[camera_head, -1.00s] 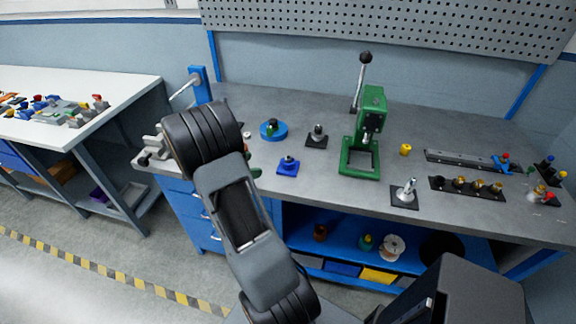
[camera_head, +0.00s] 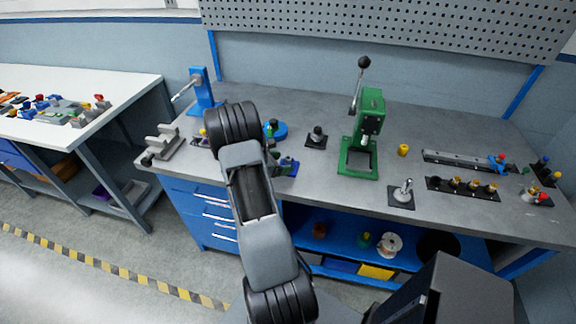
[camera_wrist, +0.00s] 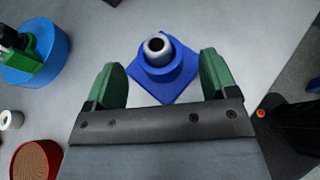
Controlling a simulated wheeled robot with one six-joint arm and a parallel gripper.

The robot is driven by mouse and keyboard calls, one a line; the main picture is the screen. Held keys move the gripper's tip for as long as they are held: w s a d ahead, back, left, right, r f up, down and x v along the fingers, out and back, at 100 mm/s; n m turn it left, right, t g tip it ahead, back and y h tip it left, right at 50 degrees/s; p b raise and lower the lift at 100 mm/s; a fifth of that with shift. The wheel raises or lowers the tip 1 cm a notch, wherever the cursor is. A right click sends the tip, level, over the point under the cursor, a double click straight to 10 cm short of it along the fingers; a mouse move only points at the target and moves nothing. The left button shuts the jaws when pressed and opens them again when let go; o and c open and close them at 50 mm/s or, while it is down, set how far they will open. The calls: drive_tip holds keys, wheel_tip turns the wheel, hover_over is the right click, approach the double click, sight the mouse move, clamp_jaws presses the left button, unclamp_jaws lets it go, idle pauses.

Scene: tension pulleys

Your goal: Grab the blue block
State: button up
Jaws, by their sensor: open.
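The blue block (camera_wrist: 162,84) has a square base with a round raised collar and a grey metal tube upright in its middle. In the wrist view it lies on the grey bench, between and slightly beyond the green fingertips of my gripper (camera_wrist: 158,85). My gripper is open, and the fingers stand to the left and right of the block. In the head view the blue block (camera_head: 290,168) is partly hidden by my arm and gripper (camera_head: 279,160).
A round blue piece with a green part (camera_wrist: 33,55) is to the left in the wrist view. A green press (camera_head: 360,150) stands to the right of the block. A black-based fitting (camera_head: 317,138) sits behind it. The bench front edge is close.

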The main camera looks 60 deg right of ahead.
drive_tip(key=shift+x, duration=0.95)
drive_tip(key=shift+c, duration=0.4)
drive_tip(key=c, duration=1.1)
drive_tip(key=shift+r, duration=0.1)
